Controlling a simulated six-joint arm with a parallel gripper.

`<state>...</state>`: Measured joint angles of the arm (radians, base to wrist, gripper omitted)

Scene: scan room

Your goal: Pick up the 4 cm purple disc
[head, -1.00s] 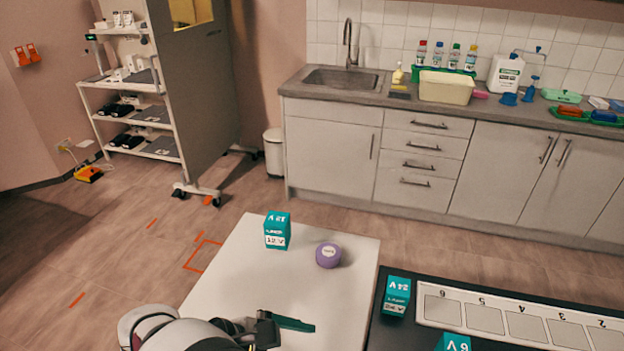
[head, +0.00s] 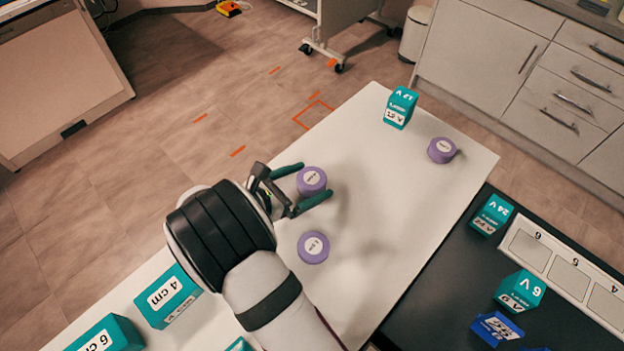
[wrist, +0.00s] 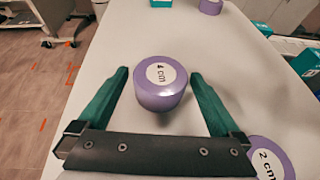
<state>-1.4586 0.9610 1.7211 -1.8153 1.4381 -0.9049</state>
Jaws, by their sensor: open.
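The 4 cm purple disc (wrist: 162,85) stands on the white table with its "4 cm" label facing up in the wrist view. It also shows in the head view (head: 312,181). My gripper (head: 309,184) is open, with its two green fingers on either side of this disc and a gap to each finger in the wrist view. A second purple disc, labelled 2 cm (wrist: 268,160), lies nearer my wrist, just outside the right finger; the head view shows it too (head: 313,247). A third purple disc (head: 441,150) stands at the far end of the table.
On the white table (head: 395,205) stand a teal 12 V box (head: 400,107) at the far end and teal boxes marked 4 cm (head: 168,297) and 6 cm (head: 108,335) at the near left. A black surface with teal boxes (head: 491,214) and a numbered white strip (head: 560,262) lies right.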

